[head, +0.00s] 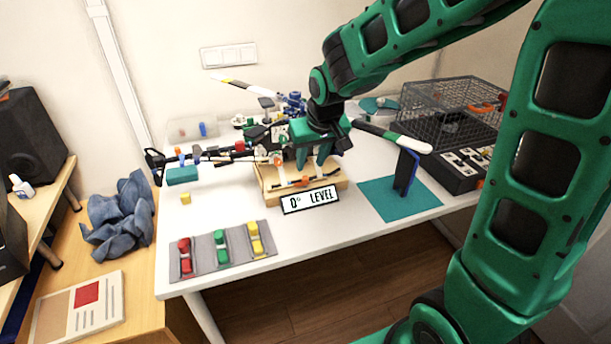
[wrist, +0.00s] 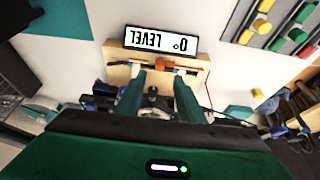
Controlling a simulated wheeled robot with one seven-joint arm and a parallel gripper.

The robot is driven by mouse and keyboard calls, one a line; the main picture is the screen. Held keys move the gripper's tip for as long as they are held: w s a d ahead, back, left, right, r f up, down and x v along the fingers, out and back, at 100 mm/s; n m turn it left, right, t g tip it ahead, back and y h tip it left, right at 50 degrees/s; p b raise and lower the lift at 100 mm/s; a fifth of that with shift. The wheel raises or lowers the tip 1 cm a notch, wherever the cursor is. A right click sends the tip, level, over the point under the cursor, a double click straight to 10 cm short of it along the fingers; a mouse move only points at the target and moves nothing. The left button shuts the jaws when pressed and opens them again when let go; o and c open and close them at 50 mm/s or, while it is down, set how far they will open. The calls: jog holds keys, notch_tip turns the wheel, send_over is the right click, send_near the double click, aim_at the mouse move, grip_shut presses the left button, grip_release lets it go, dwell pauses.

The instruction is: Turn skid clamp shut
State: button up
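A wooden block (head: 327,189) stands on the white table under a model aircraft (head: 240,148) with dark arms. An orange piece (head: 304,181) on a thin bar at the block's front looks like the skid clamp; in the wrist view the orange piece (wrist: 162,66) lies ahead of the fingertips. I cannot tell whether it is turned shut. My gripper (head: 311,165) points down just above the block, behind the bar. In the wrist view my gripper (wrist: 160,80) has its two green fingers spread apart, with nothing clearly held between them.
A "0° LEVEL" sign (head: 310,199) stands at the block's front. A grey mat (head: 203,250) with red, green and yellow parts lies front left. A teal mat (head: 378,201) with a blue upright is right. A wire cage (head: 450,110) stands back right. The front middle tabletop is clear.

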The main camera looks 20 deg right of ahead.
aim_at(306, 178)
jog(key=x, duration=0.8)
grip_shut()
